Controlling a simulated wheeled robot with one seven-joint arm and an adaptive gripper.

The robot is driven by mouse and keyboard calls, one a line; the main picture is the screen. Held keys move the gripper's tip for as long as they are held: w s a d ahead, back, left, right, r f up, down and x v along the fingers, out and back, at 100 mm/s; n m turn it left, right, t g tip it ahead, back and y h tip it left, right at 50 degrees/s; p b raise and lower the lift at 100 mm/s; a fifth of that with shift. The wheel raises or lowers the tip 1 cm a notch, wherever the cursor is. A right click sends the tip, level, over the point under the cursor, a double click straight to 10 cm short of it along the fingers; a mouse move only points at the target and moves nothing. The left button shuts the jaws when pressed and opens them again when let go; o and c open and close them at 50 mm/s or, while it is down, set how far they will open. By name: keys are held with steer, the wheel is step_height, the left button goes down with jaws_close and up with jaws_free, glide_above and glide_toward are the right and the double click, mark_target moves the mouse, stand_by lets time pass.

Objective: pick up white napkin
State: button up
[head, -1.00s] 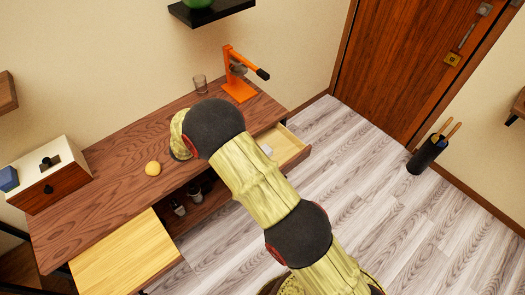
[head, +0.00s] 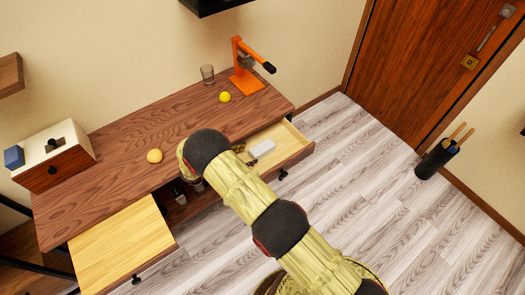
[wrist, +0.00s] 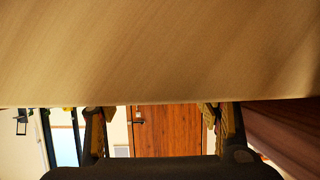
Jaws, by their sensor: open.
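A small white folded thing, which looks like the white napkin (head: 262,149), lies in the open right drawer (head: 292,151) of the desk. My gripper (wrist: 157,116) is open, with its two fingers apart and nothing seen between them in the wrist view. A pale wooden surface fills the upper part of that view, close to the fingers. In the head view my arm hides most of the gripper, which is low by the desk's front, left of the napkin. The napkin does not show in the wrist view.
The desk top (head: 110,180) carries an orange press (head: 243,82), a glass (head: 208,74), a yellow ball (head: 225,97), a tan round thing (head: 154,156) and a wooden box (head: 55,160). A left drawer or leaf (head: 125,245) sticks out.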

mark_target(253, 153)
steer(key=shift+b+x, duration=0.4)
steer(key=shift+x, duration=2.35)
steer(key=shift+c, duration=0.9)
steer(key=c, duration=1.1)
